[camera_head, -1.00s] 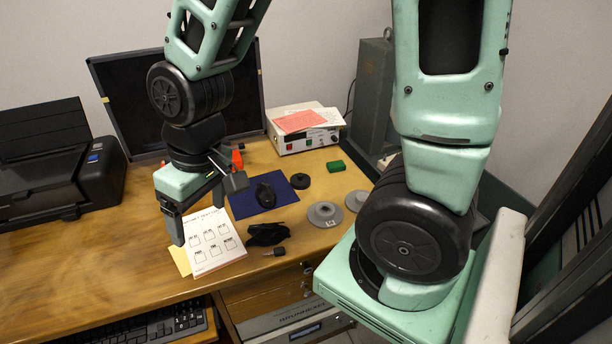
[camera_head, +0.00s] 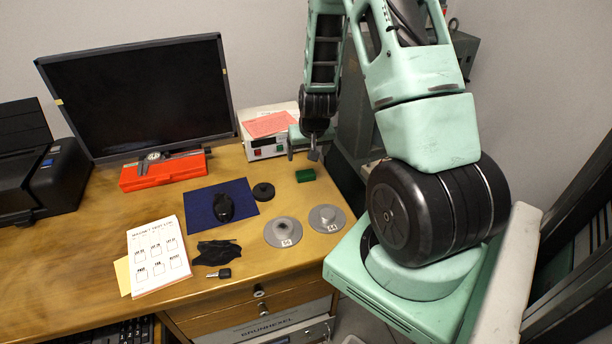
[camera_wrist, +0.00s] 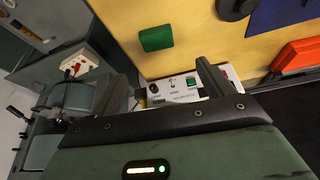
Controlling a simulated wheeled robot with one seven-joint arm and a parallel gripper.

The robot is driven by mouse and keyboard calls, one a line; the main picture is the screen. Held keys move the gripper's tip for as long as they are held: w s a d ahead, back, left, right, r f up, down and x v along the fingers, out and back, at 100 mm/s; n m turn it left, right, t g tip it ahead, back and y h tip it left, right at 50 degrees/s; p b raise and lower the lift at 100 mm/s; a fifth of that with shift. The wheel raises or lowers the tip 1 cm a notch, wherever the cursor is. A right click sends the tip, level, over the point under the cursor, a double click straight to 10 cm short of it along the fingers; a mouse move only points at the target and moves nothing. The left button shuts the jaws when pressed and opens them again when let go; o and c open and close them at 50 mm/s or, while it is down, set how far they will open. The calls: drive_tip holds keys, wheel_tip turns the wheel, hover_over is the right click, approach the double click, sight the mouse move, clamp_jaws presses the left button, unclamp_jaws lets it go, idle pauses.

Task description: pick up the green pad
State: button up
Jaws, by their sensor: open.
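The green pad (camera_head: 305,175) is a small block lying flat on the wooden desk, in front of the instrument box and near the desk's right edge. It also shows in the wrist view (camera_wrist: 157,38), at the top middle, beyond my fingers. My gripper (camera_head: 303,152) is just behind and above the pad in the head view, apart from it. In the wrist view my gripper (camera_wrist: 162,80) has its two fingers spread, with nothing held between them; the instrument box's front panel shows behind that space.
The instrument box (camera_head: 268,147) with papers on top stands behind the pad. A black disc (camera_head: 263,192), a blue mat (camera_head: 240,188) with a mouse, and two grey discs (camera_head: 283,232) (camera_head: 326,218) lie nearby. A monitor (camera_head: 140,95) and red case (camera_head: 163,172) stand left.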

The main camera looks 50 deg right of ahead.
hover_over(306, 173)
drive_tip(key=s+a, duration=0.1)
drive_tip(key=a, duration=0.1)
drive_tip(key=f, duration=0.4)
drive_tip(key=shift+s+d+f, duration=0.1)
drive_tip(key=shift+d+f, duration=0.15)
drive_tip(key=shift+f, duration=0.15)
drive_tip(key=f, duration=0.2)
drive_tip(key=f+p, duration=0.1)
drive_tip(key=f, duration=0.1)
drive_tip(key=shift+d+f, duration=0.1)
drive_tip(key=shift+d, duration=0.3)
drive_tip(key=shift+w+d+f+p, duration=0.15)
drive_tip(key=shift+w+f+p, duration=0.15)
drive_tip(key=shift+w+f, duration=0.15)
drive_tip(key=shift+s, duration=0.1)
drive_tip(key=c, duration=1.1)
